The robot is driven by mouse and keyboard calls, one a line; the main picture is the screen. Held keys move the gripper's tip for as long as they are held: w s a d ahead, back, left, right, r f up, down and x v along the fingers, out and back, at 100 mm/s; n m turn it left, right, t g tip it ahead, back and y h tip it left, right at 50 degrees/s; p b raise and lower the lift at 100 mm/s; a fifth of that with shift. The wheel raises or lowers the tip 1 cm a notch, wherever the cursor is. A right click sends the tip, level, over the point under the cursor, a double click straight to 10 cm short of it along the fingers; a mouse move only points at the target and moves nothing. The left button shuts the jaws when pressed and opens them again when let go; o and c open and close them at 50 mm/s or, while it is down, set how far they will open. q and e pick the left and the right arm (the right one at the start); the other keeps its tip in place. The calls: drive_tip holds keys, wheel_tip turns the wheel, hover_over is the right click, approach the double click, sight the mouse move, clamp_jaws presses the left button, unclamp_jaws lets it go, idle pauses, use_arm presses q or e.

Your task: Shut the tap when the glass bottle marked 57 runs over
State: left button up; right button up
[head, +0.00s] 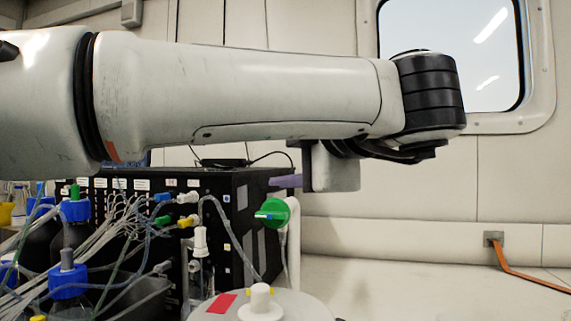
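My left arm crosses the picture from the left, and its gripper (290,181) hangs below the wrist, pointing left with a lilac tip. Whether its fingers are open or shut does not show. A round green knob (279,211) with a small blue and white piece, which looks like the tap, sits just below the gripper tip, with a gap between them. A clear bottle (202,272) with a white top stands lower left of it. No number 57 is readable, so I cannot tell which bottle it is, and no overflow shows. My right gripper is out of view.
A black rack unit (240,220) stands behind many tangled tubes. Blue-capped dark bottles (75,210) crowd the left. A white lid (225,308) with a red patch is at the bottom front. The pale bench right of the knob is clear, except for an orange strap (525,272).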

use_arm(q)
drive_tip(key=shift+s+a+r, duration=0.25)
drive_tip(key=shift+s+r, duration=0.6)
drive_tip(key=shift+s, duration=0.05)
drive_tip(key=shift+s+a+r, duration=0.2)
drive_tip(key=shift+s+r, duration=0.65)
drive_tip(key=shift+s, duration=0.05)
